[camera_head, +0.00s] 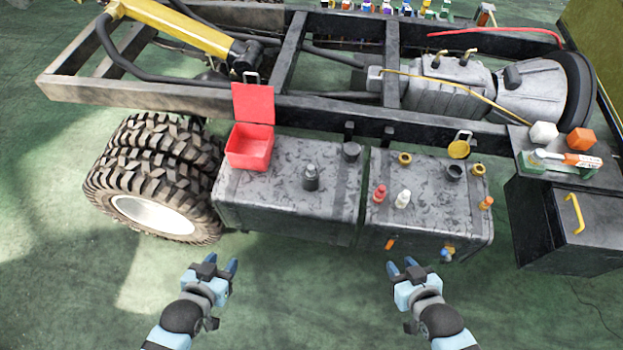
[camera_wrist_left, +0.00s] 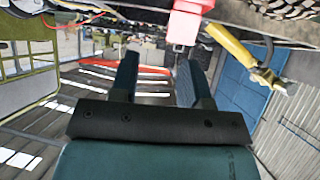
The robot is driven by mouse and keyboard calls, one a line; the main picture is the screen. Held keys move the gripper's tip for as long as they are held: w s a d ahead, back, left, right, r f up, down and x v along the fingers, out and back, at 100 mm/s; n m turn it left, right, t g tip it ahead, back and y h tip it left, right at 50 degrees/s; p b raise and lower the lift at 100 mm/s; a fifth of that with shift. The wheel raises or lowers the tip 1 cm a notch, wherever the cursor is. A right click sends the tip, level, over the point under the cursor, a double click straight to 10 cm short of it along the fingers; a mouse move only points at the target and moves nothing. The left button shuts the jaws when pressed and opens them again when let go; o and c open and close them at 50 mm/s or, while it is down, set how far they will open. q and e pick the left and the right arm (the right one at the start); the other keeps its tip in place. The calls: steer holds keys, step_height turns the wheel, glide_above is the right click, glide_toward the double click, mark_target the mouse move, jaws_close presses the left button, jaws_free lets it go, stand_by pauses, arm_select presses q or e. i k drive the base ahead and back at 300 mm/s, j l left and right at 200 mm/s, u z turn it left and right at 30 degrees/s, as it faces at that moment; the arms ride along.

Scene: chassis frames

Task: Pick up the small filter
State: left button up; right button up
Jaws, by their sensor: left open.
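I cannot tell for sure which part is the small filter. A dark grey stepped cylinder (camera_head: 311,178) stands upright on the left tank (camera_head: 270,200). A small red part (camera_head: 379,193) and a small white part (camera_head: 403,199) stand on the right tank (camera_head: 430,215). My left gripper (camera_head: 222,265) is open and empty in front of the left tank, apart from it. Its two fingers also show spread in the left wrist view (camera_wrist_left: 158,80), with nothing between them. My right gripper (camera_head: 401,264) looks open and empty in front of the right tank.
An open red box (camera_head: 249,147) sits at the left tank's back corner, beside the big tyres (camera_head: 150,175). A black cabinet (camera_head: 575,225) stands at the right, with small coloured items above. Yellow caps, including a raised one (camera_head: 459,149), are on the right tank.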

mark_target(310, 173)
steer(key=z, duration=0.4)
steer(key=j+z, duration=0.85)
steer(key=k+j, duration=0.1)
steer(key=j, duration=0.35)
steer(key=j+z, duration=0.15)
steer(key=j, duration=0.35)
steer(key=k+j, duration=0.15)
steer(key=j, duration=0.3)
steer(key=k+j+z, duration=0.1)
steer(key=j, duration=0.35)
